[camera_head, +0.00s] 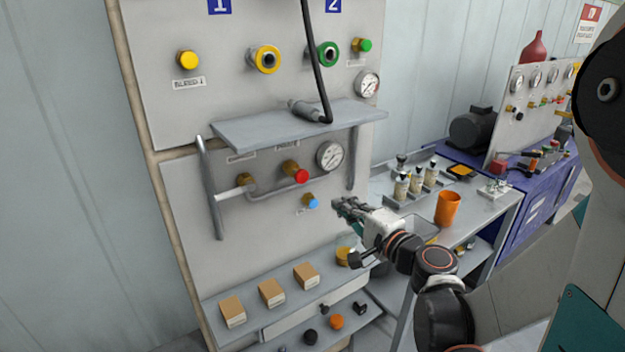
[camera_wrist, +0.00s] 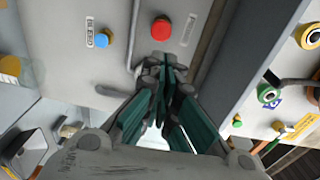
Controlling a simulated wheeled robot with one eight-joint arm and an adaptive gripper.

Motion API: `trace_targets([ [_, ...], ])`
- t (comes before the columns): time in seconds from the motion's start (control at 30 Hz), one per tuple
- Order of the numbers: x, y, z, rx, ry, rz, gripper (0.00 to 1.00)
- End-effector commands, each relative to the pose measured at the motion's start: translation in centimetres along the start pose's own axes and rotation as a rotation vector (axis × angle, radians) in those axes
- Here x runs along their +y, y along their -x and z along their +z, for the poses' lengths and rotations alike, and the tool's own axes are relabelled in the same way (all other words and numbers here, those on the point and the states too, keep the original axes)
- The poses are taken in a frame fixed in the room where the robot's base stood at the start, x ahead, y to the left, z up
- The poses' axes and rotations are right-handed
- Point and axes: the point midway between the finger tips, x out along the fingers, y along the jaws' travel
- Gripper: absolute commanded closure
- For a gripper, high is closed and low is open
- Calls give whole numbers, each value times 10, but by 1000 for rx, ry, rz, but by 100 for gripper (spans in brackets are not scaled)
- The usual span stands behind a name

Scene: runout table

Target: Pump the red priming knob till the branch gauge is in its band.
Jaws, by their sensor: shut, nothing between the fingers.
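The red priming knob (camera_head: 300,176) sticks out of the lower grey panel, on a brass-coloured base. It also shows in the wrist view (camera_wrist: 161,28), just beyond the fingertips. A round white gauge (camera_head: 330,156) sits to its upper right, probably the branch gauge; its needle and band are too small to read. My gripper (camera_head: 343,206) is shut and empty, in front of the panel, to the right of and below the knob. In the wrist view the green-padded fingers (camera_wrist: 165,68) point towards the panel, apart from the knob.
A blue bleed button (camera_head: 311,202) sits below the knob, close to my gripper. A shelf (camera_head: 240,130) juts out above with a hose end on it. A pipe handle (camera_head: 208,190) stands at left. A side table with an orange cup (camera_head: 447,208) is at right.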

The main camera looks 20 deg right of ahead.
Motion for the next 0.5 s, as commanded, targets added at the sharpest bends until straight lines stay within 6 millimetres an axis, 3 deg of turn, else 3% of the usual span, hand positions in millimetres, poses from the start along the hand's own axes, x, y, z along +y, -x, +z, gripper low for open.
trace_targets([
  [0.27,0,-15,1,-3,1,1,100],
  [0.5,0,-59,1,-4,0,1,100],
])
